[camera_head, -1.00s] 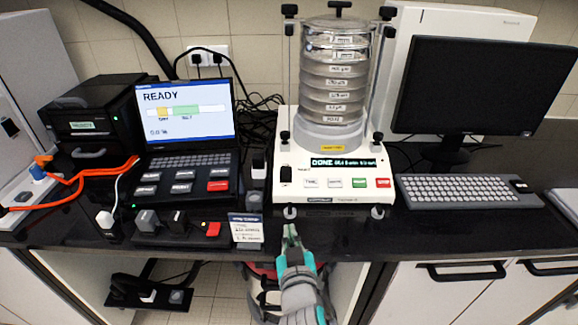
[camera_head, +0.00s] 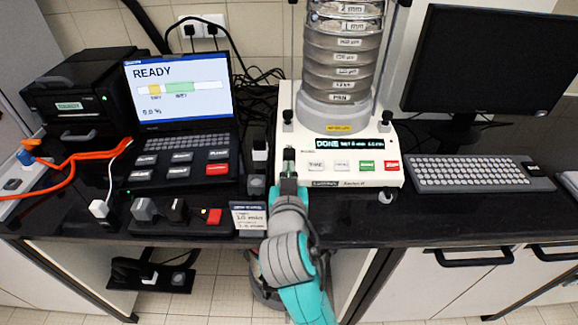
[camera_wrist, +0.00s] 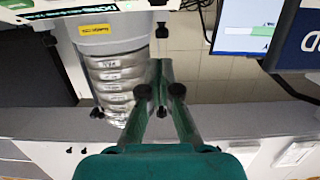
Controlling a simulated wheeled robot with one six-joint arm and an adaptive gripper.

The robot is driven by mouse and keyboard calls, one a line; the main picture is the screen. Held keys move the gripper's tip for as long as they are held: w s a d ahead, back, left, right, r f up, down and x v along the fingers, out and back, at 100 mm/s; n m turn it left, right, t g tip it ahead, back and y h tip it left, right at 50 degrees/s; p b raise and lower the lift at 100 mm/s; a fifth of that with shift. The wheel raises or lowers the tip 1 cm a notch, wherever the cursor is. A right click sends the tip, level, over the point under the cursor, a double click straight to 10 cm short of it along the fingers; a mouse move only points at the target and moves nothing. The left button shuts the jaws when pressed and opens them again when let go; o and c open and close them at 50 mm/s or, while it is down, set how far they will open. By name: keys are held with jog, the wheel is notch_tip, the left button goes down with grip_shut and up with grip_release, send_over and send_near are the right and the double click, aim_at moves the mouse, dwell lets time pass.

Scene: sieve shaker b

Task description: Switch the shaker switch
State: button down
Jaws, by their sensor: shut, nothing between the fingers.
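The sieve shaker (camera_head: 309,130) is a white base with a stack of round metal sieves (camera_head: 343,68) on it. Its front display (camera_head: 353,143) reads DONE, above a row of buttons with a green and a red one. My gripper (camera_head: 289,153) is shut and empty, with its fingertips at the left end of the front panel. It covers the place of the black shaker switch, so the switch and its position are hidden; I cannot tell whether the tips touch it. In the wrist view the closed fingers (camera_wrist: 161,65) show beside the upside-down sieves (camera_wrist: 112,75).
A laptop (camera_head: 178,88) reading READY stands left, with a dark control strip (camera_head: 177,216) and a small label card (camera_head: 249,217) before it. A black pillar-like item (camera_head: 259,155) stands close left of my gripper. A keyboard (camera_head: 480,173) and monitor (camera_head: 478,70) are at right.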

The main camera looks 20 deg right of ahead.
send_over(289, 153)
jog(key=f+v, duration=0.1)
jog(key=v, duration=0.4)
jog(key=shift+w+f, duration=0.15)
jog(key=shift+f, duration=0.45)
notch_tip(289, 153, down, 3)
jog(key=shift+w+f, duration=0.1)
jog(key=shift+d+f, duration=0.1)
jog(key=shift+f, duration=0.3)
jog(key=shift+f, duration=0.3)
jog(key=shift+r, duration=0.1)
